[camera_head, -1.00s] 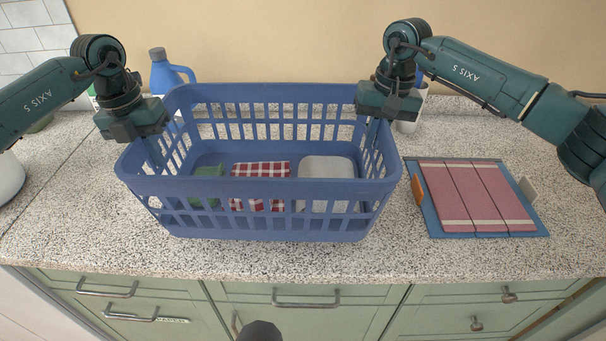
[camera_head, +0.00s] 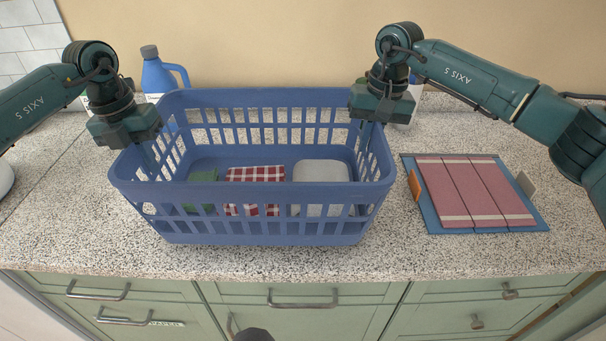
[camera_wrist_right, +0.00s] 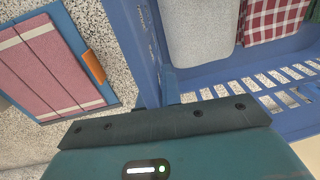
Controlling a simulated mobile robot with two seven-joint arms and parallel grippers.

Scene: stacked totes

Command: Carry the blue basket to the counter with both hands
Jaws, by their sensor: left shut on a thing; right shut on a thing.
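The blue basket (camera_head: 250,190) is over the speckled counter (camera_head: 290,262) in the head view, upright, near the front edge. Whether its bottom touches the counter is hard to tell. Inside lie a green cloth (camera_head: 200,190), a red checked cloth (camera_head: 254,188) and a pale grey item (camera_head: 322,185). My left gripper (camera_head: 146,150) is shut on the basket's left end. My right gripper (camera_head: 372,128) is shut on the right end; its fingertips are mostly hidden by the rim. In the right wrist view, the basket's wall (camera_wrist_right: 143,50) passes beside the gripper body.
A folded pink-striped item on a blue board (camera_head: 472,194) lies right of the basket, with a small gap between. A blue bottle (camera_head: 160,75) stands behind at left, close to the left gripper. A white container (camera_head: 411,100) stands behind the right gripper. Green drawers are below.

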